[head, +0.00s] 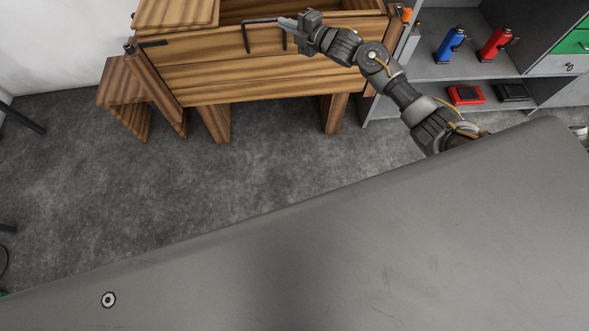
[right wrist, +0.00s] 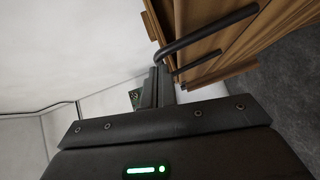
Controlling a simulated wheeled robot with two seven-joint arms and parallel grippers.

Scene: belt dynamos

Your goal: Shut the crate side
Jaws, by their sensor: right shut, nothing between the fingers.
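The wooden crate (head: 190,75) stands at the top of the head view, with its plank front side (head: 205,48) towards me. A dark bar handle (head: 246,38) sits on that side; it also crosses the right wrist view (right wrist: 212,33), close to the fingers. The side looks upright in the head view; I cannot tell whether it is fully closed. My right gripper (head: 284,23) is shut and empty at the handle's right part, its fingers also showing in the right wrist view (right wrist: 158,88). Whether they touch the handle is unclear. My left gripper is out of view.
A wooden lid or board (head: 175,13) lies at the crate's top left. A grey shelf (head: 430,70) on the right holds a blue bottle (head: 450,43), a red bottle (head: 494,45) and a red box (head: 465,95). Grey floor (head: 150,190) lies clear before the crate.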

